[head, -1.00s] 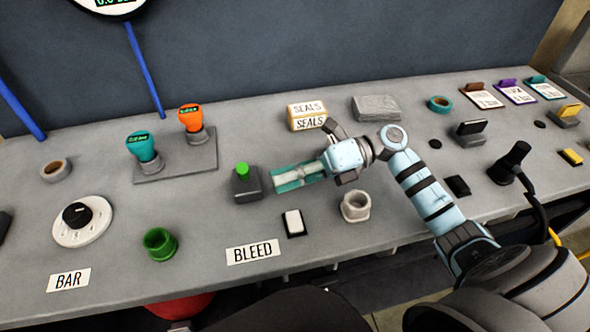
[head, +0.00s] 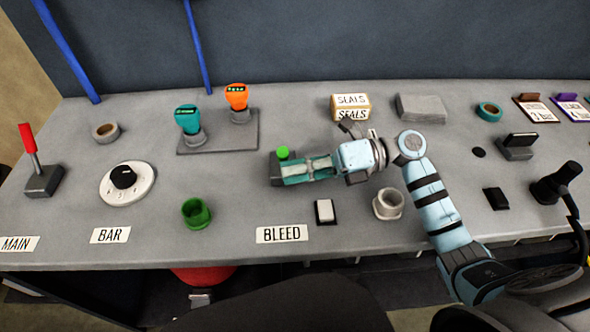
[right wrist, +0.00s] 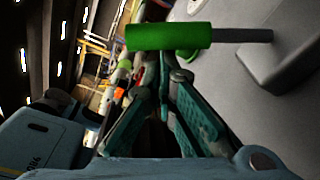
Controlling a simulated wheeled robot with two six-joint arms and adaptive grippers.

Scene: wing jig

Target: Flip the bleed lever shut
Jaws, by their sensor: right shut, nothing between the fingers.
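The bleed lever has a green grip (head: 282,153) on a grey base, behind the BLEED label (head: 282,234). In the head view its grip shows as a small green end above the base. In the right wrist view the green grip (right wrist: 168,37) lies across the picture, with a grey rod running right to the base (right wrist: 285,50). My right gripper (head: 286,173) is shut and empty, its teal fingers in front of the base. In the right wrist view its fingertips (right wrist: 165,62) are close to the grip; I cannot tell whether they touch. My left gripper is not in view.
A white switch (head: 325,211), a pale ring (head: 388,204) and a green cup (head: 196,212) stand nearer the front edge. The teal (head: 188,120) and orange (head: 237,98) gauges stand behind left. A seals box (head: 350,107) is behind my arm. A red-handled lever (head: 28,140) stands far left.

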